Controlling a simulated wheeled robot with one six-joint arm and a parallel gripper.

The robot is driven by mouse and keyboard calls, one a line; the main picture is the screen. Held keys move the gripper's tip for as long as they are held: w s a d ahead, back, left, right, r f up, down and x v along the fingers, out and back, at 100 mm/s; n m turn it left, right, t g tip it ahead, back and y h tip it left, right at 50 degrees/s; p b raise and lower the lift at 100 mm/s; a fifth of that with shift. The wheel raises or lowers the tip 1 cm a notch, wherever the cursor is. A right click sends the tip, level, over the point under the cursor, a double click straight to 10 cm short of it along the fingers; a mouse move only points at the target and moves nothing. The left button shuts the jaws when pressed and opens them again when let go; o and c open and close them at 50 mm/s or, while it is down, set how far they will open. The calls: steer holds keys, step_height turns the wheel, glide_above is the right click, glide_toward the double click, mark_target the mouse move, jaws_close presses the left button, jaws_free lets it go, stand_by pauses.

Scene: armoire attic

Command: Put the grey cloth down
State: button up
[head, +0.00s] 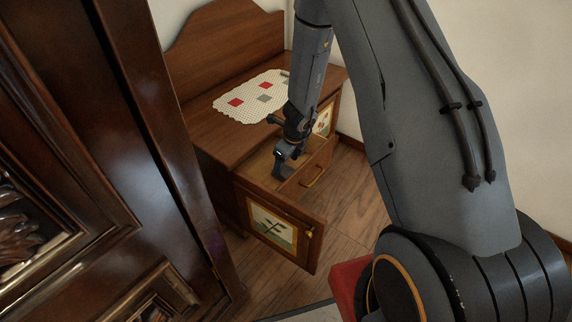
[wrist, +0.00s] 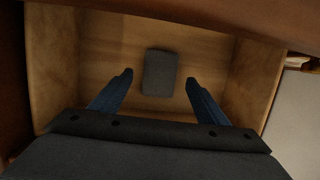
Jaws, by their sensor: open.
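A small grey cloth (wrist: 160,72), folded into a rectangle, lies flat on the bottom of an open wooden drawer (wrist: 252,85). My gripper (wrist: 158,85) is open, with its two blue fingers apart on either side of the cloth's near end. I see no contact between fingers and cloth. In the head view my gripper (head: 283,168) points down into the drawer (head: 318,165) of the brown cabinet. I cannot make out the cloth there behind the gripper.
A white lace mat (head: 240,112) on the cabinet top (head: 200,120) carries red and grey squares. A cabinet door (head: 272,228) with a painted plant stands open below. A dark carved armoire (head: 110,130) fills the left. Bare wooden floor (head: 350,205) lies right of the cabinet.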

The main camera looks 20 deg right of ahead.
steer(key=s+a+r+n+y+p, duration=0.15)
steer(key=s+a+r+n, duration=0.3)
steer(key=r, duration=0.55)
steer(key=s+a+r+n+g+p, duration=0.1)
steer(key=s+a+r+n+p, duration=0.1)
steer(key=s+a+r+n, duration=0.5)
steer(key=s+a+r+n+y+p, duration=0.1)
steer(key=r+n, duration=0.3)
steer(key=r, duration=0.8)
steer(key=s+d+r+n+g+h, duration=0.1)
steer(key=s+r+n, duration=0.4)
steer(key=s+n, duration=0.3)
steer(key=s+r+n+h, duration=0.2)
steer(key=s+r+n, duration=0.4)
steer(key=s, duration=0.8)
steer(key=n, duration=0.3)
steer(key=shift+d+g, duration=0.4)
steer(key=d+r+m+p, duration=0.3)
steer(key=d+r+p, duration=0.7)
steer(key=p, duration=1.1)
step_height(320, 180, up, 2)
steer(key=shift+d+r+m, duration=0.15)
steer(key=shift+m, duration=0.2)
